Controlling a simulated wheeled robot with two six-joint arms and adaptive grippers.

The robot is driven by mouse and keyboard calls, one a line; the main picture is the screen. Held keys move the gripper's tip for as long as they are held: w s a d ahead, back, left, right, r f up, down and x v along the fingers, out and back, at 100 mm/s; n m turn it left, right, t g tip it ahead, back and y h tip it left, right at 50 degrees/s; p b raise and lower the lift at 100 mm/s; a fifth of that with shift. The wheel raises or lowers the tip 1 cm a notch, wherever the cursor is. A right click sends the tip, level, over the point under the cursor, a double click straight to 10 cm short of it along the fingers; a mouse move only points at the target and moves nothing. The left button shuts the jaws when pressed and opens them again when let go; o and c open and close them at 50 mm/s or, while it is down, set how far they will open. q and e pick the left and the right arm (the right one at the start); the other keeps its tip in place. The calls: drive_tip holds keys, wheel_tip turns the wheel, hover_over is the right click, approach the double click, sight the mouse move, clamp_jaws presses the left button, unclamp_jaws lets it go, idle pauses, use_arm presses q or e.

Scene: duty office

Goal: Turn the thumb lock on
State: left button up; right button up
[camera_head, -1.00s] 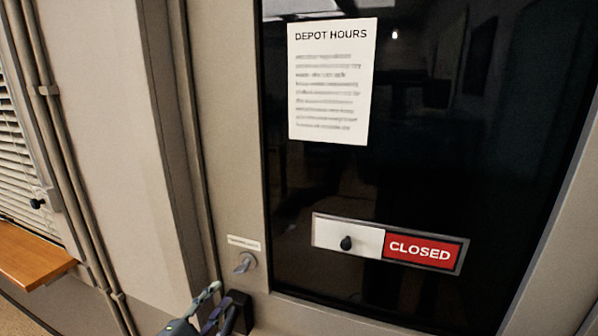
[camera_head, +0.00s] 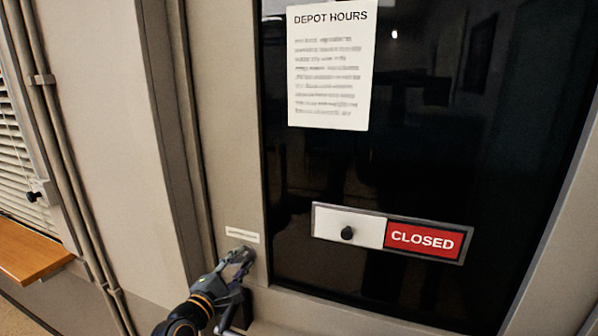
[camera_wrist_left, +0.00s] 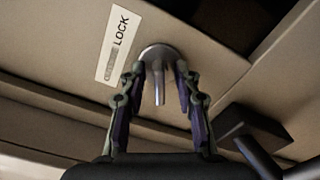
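The thumb lock (camera_wrist_left: 159,84) is a small metal turn piece on a round plate, centred in the left wrist view. It points toward the bottom of that picture. A white label (camera_wrist_left: 118,45) reading "LOCK" is beside it; it also shows in the head view (camera_head: 242,235). My left gripper (camera_head: 240,258) is at the lock and hides most of it in the head view. In the left wrist view its two fingers (camera_wrist_left: 159,69) stand apart, one on each side of the turn piece. A gap shows on both sides, so contact is not visible. My right gripper is not in view.
A dark block sits on the door frame beside the lock (camera_wrist_left: 250,130). Right of the lock is a dark glass pane with a "DEPOT HOURS" notice (camera_head: 330,70) and a "CLOSED" slider sign (camera_head: 422,240). A wooden ledge (camera_head: 30,255) is at the left.

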use_arm(q)
clamp_jaws()
drive_tip(key=m+b, duration=0.2)
drive_tip(key=m, duration=0.1)
drive_tip(key=shift+f+m, duration=0.25)
drive_tip(key=shift+m, duration=0.05)
drive_tip(key=m, duration=0.1)
drive_tip(key=m+b, duration=0.1)
drive_tip(key=shift+r+m, duration=0.2)
drive_tip(key=shift+m, duration=0.1)
unclamp_jaws()
drive_tip(key=shift+s, duration=0.1)
